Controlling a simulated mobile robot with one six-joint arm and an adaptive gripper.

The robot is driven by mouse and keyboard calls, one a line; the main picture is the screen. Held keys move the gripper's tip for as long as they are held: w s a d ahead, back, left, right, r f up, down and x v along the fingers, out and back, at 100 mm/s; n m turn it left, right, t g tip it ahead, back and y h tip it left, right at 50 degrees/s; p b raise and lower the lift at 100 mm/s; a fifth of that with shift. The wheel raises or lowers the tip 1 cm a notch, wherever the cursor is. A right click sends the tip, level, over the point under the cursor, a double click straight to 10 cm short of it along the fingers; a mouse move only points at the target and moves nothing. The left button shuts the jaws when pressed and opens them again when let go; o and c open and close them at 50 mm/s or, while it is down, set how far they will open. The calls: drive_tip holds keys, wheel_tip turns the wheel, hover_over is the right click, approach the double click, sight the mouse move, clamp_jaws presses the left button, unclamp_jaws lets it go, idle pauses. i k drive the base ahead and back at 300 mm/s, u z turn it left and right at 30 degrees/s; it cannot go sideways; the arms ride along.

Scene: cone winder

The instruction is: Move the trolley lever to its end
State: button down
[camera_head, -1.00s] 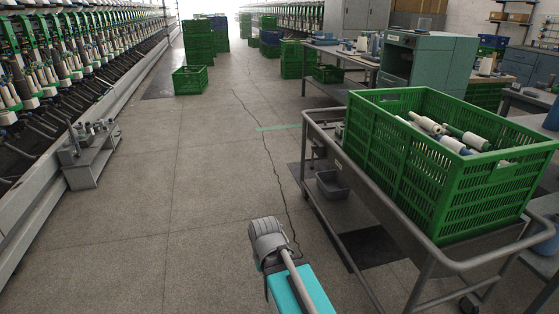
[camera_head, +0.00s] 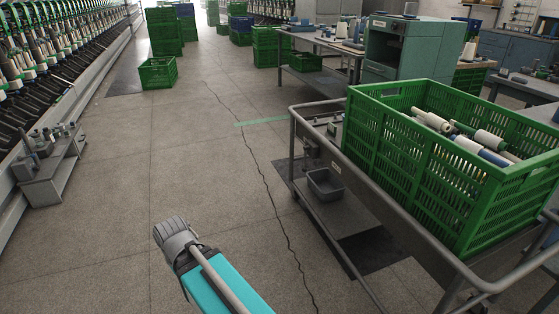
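The trolley (camera_head: 400,218) is a grey metal cart with a tubular rail, at the right of the head view. A small grey box-like fitting (camera_head: 311,149) sits at its left end post, below the rail. I cannot clearly make out a lever on it; it is too small to tell. A green slatted crate (camera_head: 395,150) with several white and blue yarn cones fills much of the trolley top. A teal and grey link of my arm shows at the bottom centre-left, left of the trolley and apart from it. My gripper itself does not show.
A grey tray (camera_head: 325,184) sits on the trolley's lower shelf. Winding machines and a low grey stand (camera_head: 50,170) line the left. A green crate (camera_head: 158,73) stands on the floor ahead.

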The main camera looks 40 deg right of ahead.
sight(304, 169)
drive_tip(key=z, duration=0.1)
drive_tip(key=i, duration=0.8)
drive_tip(key=z, duration=0.75)
drive_tip(key=i, duration=0.55)
drive_tip(key=z, duration=0.45)
drive_tip(key=k, duration=0.9)
drive_tip(key=z, duration=0.1)
drive_tip(key=i, duration=0.5)
